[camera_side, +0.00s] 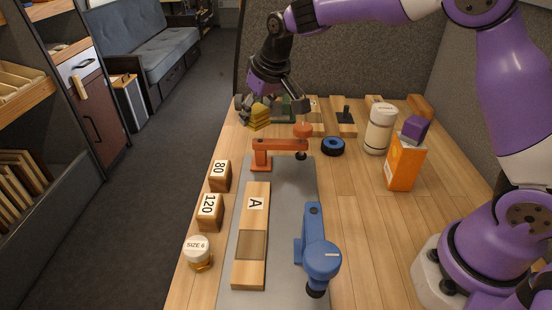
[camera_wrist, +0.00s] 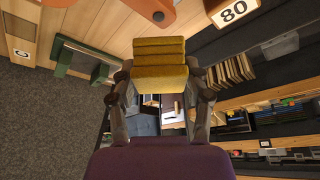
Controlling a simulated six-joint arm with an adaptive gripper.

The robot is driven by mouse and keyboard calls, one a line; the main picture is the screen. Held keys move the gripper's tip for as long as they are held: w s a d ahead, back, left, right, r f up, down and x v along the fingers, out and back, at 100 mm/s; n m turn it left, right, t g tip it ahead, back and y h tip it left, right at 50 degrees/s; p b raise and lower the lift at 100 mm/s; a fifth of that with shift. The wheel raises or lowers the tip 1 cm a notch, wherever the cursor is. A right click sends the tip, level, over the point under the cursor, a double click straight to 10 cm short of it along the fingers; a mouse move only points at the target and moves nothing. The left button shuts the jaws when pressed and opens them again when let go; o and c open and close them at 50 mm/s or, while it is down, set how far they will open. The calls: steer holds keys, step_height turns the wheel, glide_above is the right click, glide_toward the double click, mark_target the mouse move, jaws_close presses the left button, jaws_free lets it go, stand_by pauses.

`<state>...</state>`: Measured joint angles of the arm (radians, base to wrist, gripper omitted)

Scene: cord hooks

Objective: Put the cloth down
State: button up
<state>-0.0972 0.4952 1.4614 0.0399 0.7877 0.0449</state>
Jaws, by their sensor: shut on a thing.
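The yellow cloth (camera_side: 260,119) is a folded, layered block at the far left corner of the wooden bench. It also shows in the wrist view (camera_wrist: 160,66), between the fingertips. My gripper (camera_side: 263,107) is shut on the cloth, with a finger on each side, and the wrist view shows the gripper (camera_wrist: 160,78) too. I cannot tell whether the cloth touches the bench or hangs just above it. The gripper partly hides the cloth's upper part in the side view.
A green holder (camera_side: 286,108) stands close behind the cloth. Nearby are an orange clamp (camera_side: 274,146) and a blue ring (camera_side: 332,146). Blocks marked 80 (camera_side: 220,176) and 120 (camera_side: 209,212) line the left edge.

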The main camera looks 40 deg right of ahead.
glide_above(278, 136)
steer(key=s, duration=0.2)
step_height(278, 136, down, 7)
steer(key=shift+w+a+r, duration=0.1)
steer(key=shift+a, duration=0.05)
steer(key=shift+f, duration=2.1)
steer(key=shift+f, duration=0.1)
steer(key=o, duration=1.1)
steer(key=shift+o, duration=0.2)
